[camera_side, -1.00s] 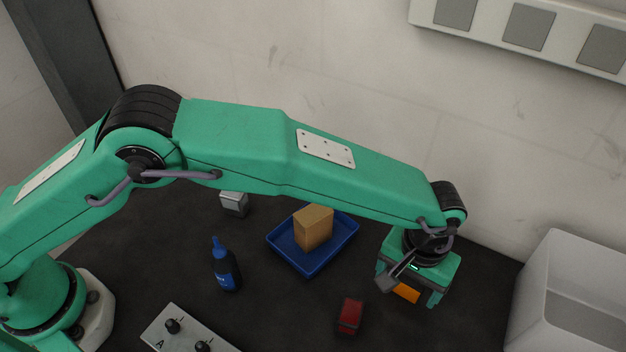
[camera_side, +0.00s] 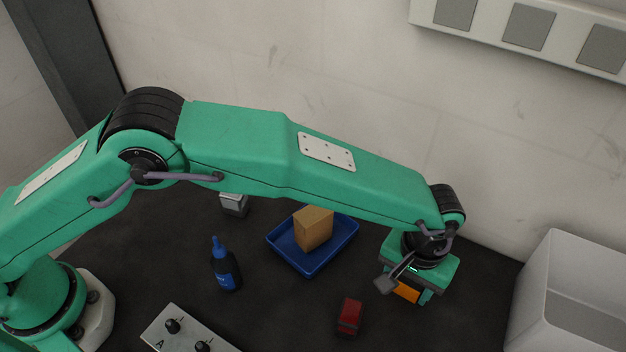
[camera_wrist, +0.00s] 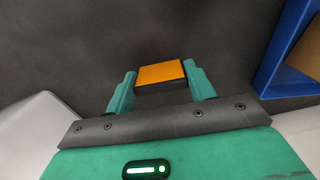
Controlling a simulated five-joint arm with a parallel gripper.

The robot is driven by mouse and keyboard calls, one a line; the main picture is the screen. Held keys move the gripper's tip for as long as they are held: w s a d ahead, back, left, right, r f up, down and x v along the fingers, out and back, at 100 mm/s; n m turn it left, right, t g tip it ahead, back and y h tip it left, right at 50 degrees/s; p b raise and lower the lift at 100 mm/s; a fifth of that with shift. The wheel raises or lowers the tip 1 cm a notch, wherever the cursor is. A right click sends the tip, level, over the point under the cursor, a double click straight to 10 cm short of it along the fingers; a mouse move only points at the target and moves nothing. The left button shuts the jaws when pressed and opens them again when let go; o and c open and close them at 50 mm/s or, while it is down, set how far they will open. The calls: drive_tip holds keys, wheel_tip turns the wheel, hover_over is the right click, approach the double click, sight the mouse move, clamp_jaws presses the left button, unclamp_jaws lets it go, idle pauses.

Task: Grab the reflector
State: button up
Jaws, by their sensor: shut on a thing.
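The reflector (camera_wrist: 161,73) is an orange block with a dark edge. In the wrist view it sits between the two green fingers of my gripper (camera_wrist: 160,80), which are shut on it. In the side view the orange reflector (camera_side: 406,291) shows just below the green gripper body, and my gripper (camera_side: 412,293) is low over the dark table at the right. The wrist camera's arm partly covers the gripper there. Whether the reflector touches the table cannot be told.
A blue tray (camera_side: 337,254) holding a cardboard box (camera_side: 314,228) stands left of my gripper. A red block (camera_side: 349,315) lies nearby at front left. A blue bottle (camera_side: 225,268), grey block (camera_side: 234,204) and switch panel (camera_side: 188,333) are farther left. A white bin (camera_side: 565,290) stands right.

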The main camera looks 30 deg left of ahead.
sight(408, 282)
drive_tip(key=shift+r, duration=0.8)
wheel_tip(408, 282, up, 2)
drive_tip(key=shift+r, duration=0.2)
drive_tip(key=s+d+r, duration=0.1)
drive_tip(key=s+r, duration=0.6)
drive_tip(key=s, duration=0.4)
drive_tip(key=shift+s, duration=0.3)
drive_tip(key=shift+d, duration=0.1)
